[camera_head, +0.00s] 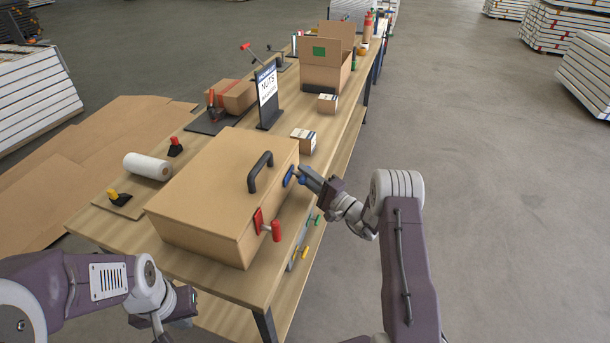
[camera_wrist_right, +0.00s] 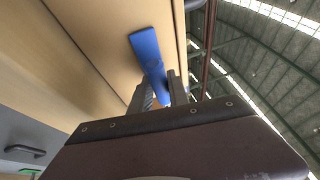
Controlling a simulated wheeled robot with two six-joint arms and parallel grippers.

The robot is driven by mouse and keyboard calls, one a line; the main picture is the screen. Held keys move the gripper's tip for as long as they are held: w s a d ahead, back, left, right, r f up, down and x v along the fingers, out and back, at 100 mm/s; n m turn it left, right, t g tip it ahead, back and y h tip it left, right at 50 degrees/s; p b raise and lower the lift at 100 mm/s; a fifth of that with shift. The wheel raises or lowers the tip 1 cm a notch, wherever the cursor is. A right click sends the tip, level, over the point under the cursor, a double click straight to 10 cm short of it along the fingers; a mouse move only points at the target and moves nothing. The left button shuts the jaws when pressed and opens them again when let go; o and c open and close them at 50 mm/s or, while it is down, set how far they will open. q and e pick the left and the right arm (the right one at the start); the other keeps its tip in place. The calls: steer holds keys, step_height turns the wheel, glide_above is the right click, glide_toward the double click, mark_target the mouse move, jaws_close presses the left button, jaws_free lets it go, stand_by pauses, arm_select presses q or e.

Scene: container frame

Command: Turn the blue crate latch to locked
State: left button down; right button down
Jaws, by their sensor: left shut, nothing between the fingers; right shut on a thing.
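The tan crate (camera_head: 205,180) sits on the near part of the workbench, lid closed, with a black handle (camera_head: 260,172) on top. The blue latch (camera_head: 288,177) is on its right-hand side face, toward the far end. In the right wrist view the blue latch (camera_wrist_right: 145,52) is a flat lever running between my fingers. My right gripper (camera_head: 302,173) is shut on the blue latch's lever; it also shows in the right wrist view (camera_wrist_right: 160,92). My left gripper (camera_head: 185,306) is shut and empty at the lower left, away from the crate; its fingertips are hard to make out.
A red latch (camera_head: 268,225) sticks out nearer on the same side face. A paper roll (camera_head: 147,166), small boxes (camera_head: 304,140), a sign (camera_head: 267,93) and an open carton (camera_head: 322,75) stand on the bench. The floor to the right (camera_head: 490,200) is clear.

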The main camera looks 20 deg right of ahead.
steer(key=m+h+p, duration=0.1)
steer(key=m, duration=0.2)
steer(key=shift+r+m+g+p, duration=0.15)
steer(key=shift+m+g+p, duration=0.15)
steer(key=shift+m+g, duration=0.1)
steer(key=m+g+p, duration=0.1)
steer(key=m, duration=0.1)
steer(key=m+g+h+p, duration=0.1)
steer(key=m, duration=0.2)
steer(key=shift+g, duration=0.3)
steer(key=m+g+p, duration=0.1)
steer(key=m+p, duration=0.1)
steer(key=m, duration=0.1)
steer(key=shift+g, duration=0.3)
steer(key=shift+m+g+y+p, duration=0.3)
steer(key=shift+m+g+p, duration=0.7)
steer(key=shift+m+p, duration=0.4)
steer(key=c, duration=1.3)
jaws_free()
